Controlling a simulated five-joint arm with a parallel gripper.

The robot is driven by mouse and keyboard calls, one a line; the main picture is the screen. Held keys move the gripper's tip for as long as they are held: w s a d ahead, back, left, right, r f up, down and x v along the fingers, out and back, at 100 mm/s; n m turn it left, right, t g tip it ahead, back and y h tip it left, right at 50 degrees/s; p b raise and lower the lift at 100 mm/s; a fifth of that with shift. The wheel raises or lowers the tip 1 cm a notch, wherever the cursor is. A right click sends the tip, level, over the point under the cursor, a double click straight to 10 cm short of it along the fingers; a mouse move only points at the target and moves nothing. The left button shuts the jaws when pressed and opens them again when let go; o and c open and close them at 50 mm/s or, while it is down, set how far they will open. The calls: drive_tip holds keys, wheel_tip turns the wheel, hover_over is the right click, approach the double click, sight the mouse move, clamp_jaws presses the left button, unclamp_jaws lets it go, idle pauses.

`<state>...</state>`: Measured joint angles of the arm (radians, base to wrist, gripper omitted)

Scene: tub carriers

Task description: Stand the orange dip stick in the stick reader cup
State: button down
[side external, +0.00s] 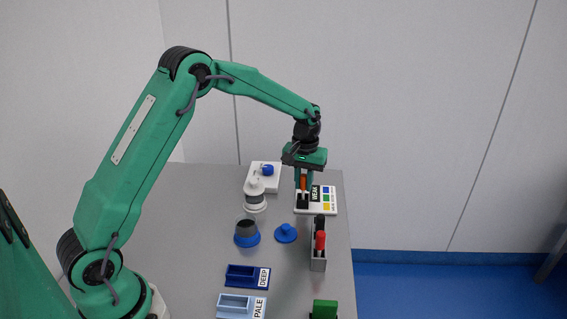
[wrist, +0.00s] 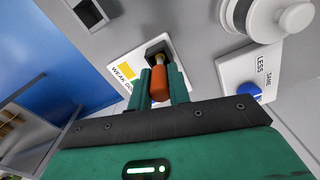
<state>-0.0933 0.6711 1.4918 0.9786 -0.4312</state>
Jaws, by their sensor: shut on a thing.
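My gripper (side external: 303,181) points down at the far end of the table, shut on the orange dip stick (side external: 303,183). The wrist view shows the orange handle (wrist: 159,84) between the two green fingers. The stick reader is a white plate (side external: 328,203) with coloured squares and the word WEAK. Its black cup (side external: 302,201) is directly below the stick; it also shows in the wrist view (wrist: 156,46).
A grey rack (side external: 318,265) holds red and black sticks nearer the camera. A white jar (side external: 254,200), a white box with a blue knob (side external: 262,179), a dark-filled tub (side external: 246,237) and a blue lid (side external: 286,234) stand left. DEEP (side external: 247,276) and PALE (side external: 241,305) trays lie in front.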

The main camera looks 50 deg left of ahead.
drive_tip(key=shift+f, duration=0.15)
drive_tip(key=c, duration=1.3)
unclamp_jaws()
wheel_tip(320, 180, up, 12)
drive_tip(key=shift+f, duration=0.1)
drive_tip(key=shift+r, duration=0.25)
